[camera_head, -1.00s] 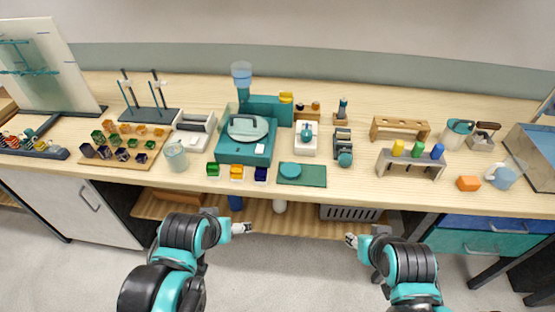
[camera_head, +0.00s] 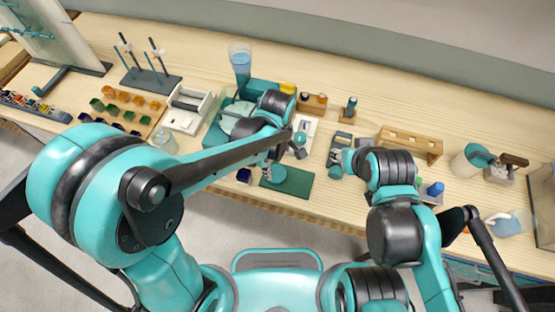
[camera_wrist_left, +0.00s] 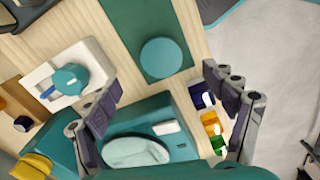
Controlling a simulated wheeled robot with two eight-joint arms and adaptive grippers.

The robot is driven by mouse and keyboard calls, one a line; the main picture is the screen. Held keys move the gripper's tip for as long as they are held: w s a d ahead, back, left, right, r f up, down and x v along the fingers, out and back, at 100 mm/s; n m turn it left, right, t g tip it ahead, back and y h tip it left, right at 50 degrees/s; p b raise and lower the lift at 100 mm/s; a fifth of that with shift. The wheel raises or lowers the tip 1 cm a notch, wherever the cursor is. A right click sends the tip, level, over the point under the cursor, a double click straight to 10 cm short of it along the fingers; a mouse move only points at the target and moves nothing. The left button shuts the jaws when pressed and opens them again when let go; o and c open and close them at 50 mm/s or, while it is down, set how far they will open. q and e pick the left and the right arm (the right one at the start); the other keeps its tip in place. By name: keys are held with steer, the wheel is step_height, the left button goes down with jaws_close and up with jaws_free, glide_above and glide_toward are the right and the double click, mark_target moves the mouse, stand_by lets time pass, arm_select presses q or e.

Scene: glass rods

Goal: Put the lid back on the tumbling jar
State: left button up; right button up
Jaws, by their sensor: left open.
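A round teal disc, which looks like the lid (camera_head: 278,178), lies on a dark green mat (camera_head: 298,197) near the table's front edge; in the left wrist view it is the teal disc (camera_wrist_left: 160,57). My left gripper (camera_head: 268,168) hangs by the disc, apart from it; in the left wrist view its two fingers (camera_wrist_left: 162,82) are spread and empty, pointing towards the disc. I cannot tell which vessel is the tumbling jar; the stand is partly covered.
A teal machine with a round pan (camera_wrist_left: 137,153) stands beside the mat. A white device with a teal knob (camera_wrist_left: 70,79) is on its other side. Small coloured blocks (camera_wrist_left: 209,118) line the front edge. A wooden rack (camera_head: 410,143) stands at the right.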

mark_target(276, 174)
arm_select(q)
steer(key=shift+s, duration=0.1)
steer(key=shift+f, duration=0.1)
steer(key=shift+f+b, duration=0.45)
steer(key=shift+f, duration=0.8)
step_height(276, 174, down, 5)
steer(key=shift+a+f+b, duration=0.1)
steer(key=shift+a+b, duration=0.05)
steer(key=shift+b, duration=0.95)
steer(key=c, duration=0.8)
